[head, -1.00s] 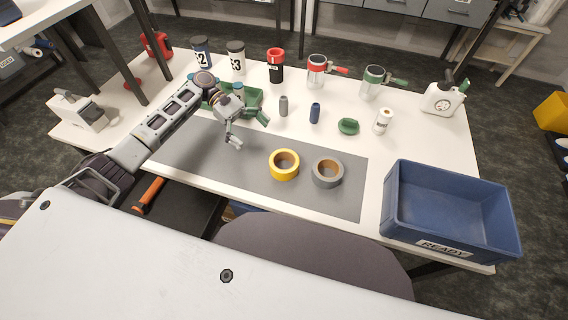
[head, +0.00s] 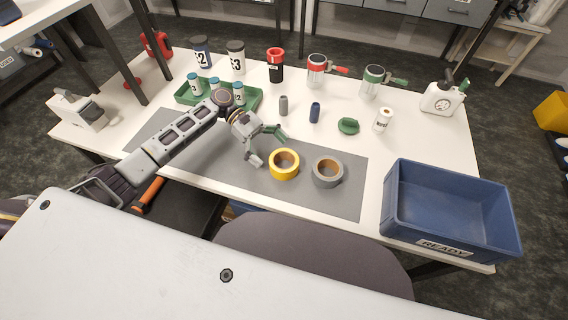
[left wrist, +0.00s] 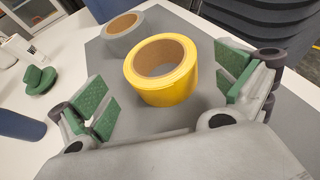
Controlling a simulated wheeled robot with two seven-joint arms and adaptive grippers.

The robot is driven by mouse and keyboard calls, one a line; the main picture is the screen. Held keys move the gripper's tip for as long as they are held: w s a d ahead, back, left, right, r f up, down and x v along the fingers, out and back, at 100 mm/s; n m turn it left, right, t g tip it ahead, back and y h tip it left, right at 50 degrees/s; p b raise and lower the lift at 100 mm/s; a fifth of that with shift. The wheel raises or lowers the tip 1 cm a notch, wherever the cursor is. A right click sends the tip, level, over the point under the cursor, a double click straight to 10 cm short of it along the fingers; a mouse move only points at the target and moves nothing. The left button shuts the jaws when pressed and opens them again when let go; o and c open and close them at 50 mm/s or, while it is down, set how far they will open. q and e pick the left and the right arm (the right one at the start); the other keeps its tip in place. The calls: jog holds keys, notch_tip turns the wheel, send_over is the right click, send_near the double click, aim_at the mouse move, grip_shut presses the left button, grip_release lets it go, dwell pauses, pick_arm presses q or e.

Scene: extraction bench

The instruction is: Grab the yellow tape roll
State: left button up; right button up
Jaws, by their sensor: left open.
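The yellow tape roll (head: 284,165) lies flat on the grey mat (head: 212,166), left of the grey tape roll (head: 328,173). My left gripper (head: 270,147) is open and empty, just left of the yellow roll in the head view. In the left wrist view the yellow tape roll (left wrist: 163,76) lies ahead, between the two green-padded fingers of the left gripper (left wrist: 168,92), with neither finger touching it. The grey tape roll (left wrist: 123,34) is behind it there. My right gripper is not in view.
A blue bin (head: 452,211) marked READY stands at the right of the table. A green tray (head: 187,99) with bottles is behind my left arm. A blue cylinder (head: 315,112), a grey cylinder (head: 283,105) and a green lid (head: 348,126) stand behind the rolls.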

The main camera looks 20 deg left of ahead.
pick_arm(q)
jog(key=shift+x, duration=2.6)
jog(key=shift+r, duration=0.1)
jog(key=c, duration=1)
